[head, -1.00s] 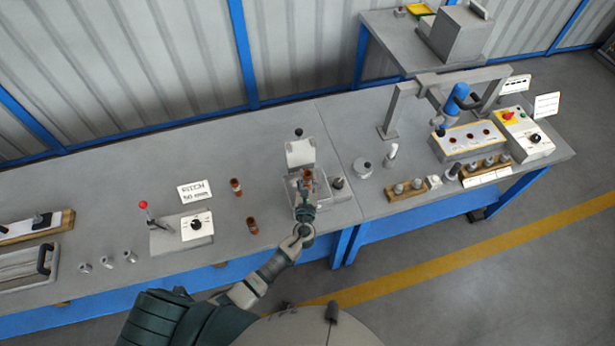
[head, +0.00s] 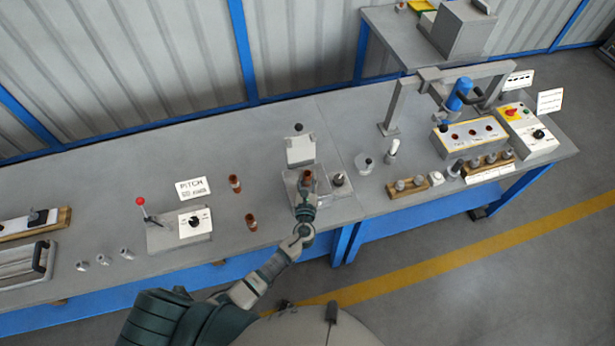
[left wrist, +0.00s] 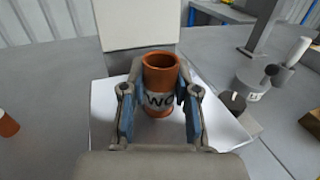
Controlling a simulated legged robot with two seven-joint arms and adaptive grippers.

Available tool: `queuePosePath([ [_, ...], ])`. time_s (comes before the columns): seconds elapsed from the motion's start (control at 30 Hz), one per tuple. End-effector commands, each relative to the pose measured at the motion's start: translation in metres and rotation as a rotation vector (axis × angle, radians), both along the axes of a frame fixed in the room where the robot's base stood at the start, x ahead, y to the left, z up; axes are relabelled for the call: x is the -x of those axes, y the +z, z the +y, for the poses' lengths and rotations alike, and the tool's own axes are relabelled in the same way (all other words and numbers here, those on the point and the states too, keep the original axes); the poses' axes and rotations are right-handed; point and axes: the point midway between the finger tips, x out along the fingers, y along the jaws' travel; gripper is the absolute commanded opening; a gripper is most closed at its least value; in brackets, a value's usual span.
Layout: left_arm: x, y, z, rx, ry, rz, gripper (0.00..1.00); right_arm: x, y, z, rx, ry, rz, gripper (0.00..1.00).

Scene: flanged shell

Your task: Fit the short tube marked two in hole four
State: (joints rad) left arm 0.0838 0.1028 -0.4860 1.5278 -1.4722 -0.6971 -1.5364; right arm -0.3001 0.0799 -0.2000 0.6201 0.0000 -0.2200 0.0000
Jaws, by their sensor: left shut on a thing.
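My left gripper (head: 306,190) is shut on an upright orange-brown tube (head: 308,176). In the left wrist view the tube (left wrist: 160,85) stands between the two blue-padded fingers (left wrist: 157,110), its open mouth up. A grey band on it shows dark letters that read like "WO", partly hidden by a finger. Below and around it lies a pale flat block (left wrist: 100,100), with an upright plate (head: 300,150) behind. I cannot tell whether the tube's lower end is in a hole or above the block. No hole marked four is readable. My right gripper is not in view.
Two similar tubes (head: 235,184) (head: 251,222) stand left of my gripper. A dark-topped grey part (head: 338,180) stands close at its right. A red-knobbed lever box (head: 180,230) is further left. A box with several holes (head: 470,137) stands right, under a grey frame.

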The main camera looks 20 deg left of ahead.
Motion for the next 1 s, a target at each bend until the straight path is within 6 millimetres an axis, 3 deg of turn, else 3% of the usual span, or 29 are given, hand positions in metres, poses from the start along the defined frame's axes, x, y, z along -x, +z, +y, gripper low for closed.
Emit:
queuePosePath([
  [0.37, 0.0, -0.01, 0.0, 0.0, 0.0, -0.001, 0.0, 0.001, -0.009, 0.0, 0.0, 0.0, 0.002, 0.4],
  [0.4, 0.0, -0.01, 0.0, 0.0, 0.0, -0.001, 0.35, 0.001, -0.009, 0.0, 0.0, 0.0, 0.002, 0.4],
  [0.5, 0.0, -0.01, 0.0, 0.0, 0.0, 0.0, 0.59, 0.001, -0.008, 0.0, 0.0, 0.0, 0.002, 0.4],
  [0.83, 0.002, -0.011, 0.0, 0.0, 0.0, 0.003, 0.59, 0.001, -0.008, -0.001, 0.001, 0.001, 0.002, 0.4],
  [1.0, 0.024, -0.013, -0.006, 0.001, -0.001, 0.006, 0.59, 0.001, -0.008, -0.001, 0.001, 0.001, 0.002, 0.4],
])
